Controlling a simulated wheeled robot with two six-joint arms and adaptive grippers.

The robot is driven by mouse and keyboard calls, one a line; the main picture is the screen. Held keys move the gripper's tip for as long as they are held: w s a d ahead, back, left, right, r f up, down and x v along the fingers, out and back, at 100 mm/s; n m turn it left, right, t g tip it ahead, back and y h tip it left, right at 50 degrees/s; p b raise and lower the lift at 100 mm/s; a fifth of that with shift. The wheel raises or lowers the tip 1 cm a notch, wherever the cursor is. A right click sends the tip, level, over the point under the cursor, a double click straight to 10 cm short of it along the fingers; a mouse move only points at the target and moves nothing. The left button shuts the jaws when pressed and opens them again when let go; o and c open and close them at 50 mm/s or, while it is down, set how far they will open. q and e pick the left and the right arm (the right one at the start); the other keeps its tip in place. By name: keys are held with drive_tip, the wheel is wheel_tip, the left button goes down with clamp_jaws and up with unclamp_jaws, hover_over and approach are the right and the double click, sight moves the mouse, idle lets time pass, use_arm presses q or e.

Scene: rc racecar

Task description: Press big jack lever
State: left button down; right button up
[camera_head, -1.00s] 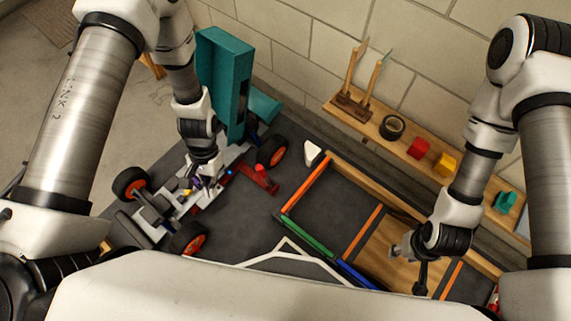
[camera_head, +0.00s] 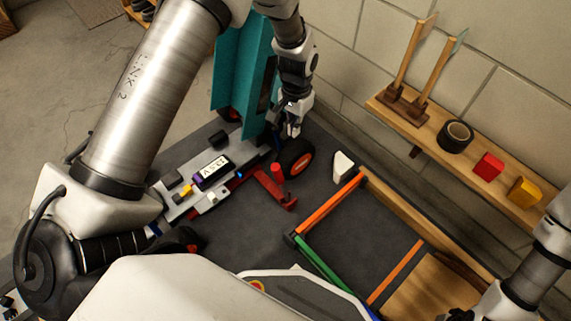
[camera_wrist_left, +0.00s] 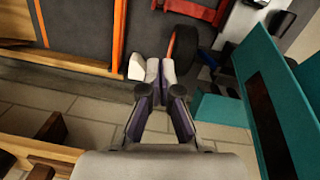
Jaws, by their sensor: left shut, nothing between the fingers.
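The red jack (camera_head: 270,190) lies on the dark mat, partly under the grey car chassis (camera_head: 185,187). A red upright knob (camera_head: 277,170) stands on it; I cannot tell which part is the lever. In the left wrist view, the red jack (camera_wrist_left: 195,10) is cut by the top edge. My left gripper (camera_head: 293,131) is shut and empty, above the back black wheel with an orange hub (camera_head: 302,163), apart from the jack. Its closed fingertips (camera_wrist_left: 160,68) show in the left wrist view. My right gripper (camera_head: 456,314) is only partly in view at the bottom edge.
A tall teal block (camera_head: 235,75) stands close to my left gripper. A small white piece (camera_head: 343,165) lies near the divided tray (camera_head: 320,206). A wall shelf (camera_head: 440,137) holds tools, tape and coloured blocks. The mat between jack and tray is clear.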

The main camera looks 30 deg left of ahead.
use_arm(q)
drive_tip(key=s+f+b, duration=0.5)
drive_tip(key=f+b, duration=0.2)
drive_tip(key=f, duration=0.3)
drive_tip(key=shift+a+f, duration=0.15)
drive_tip(key=shift+f, duration=0.2)
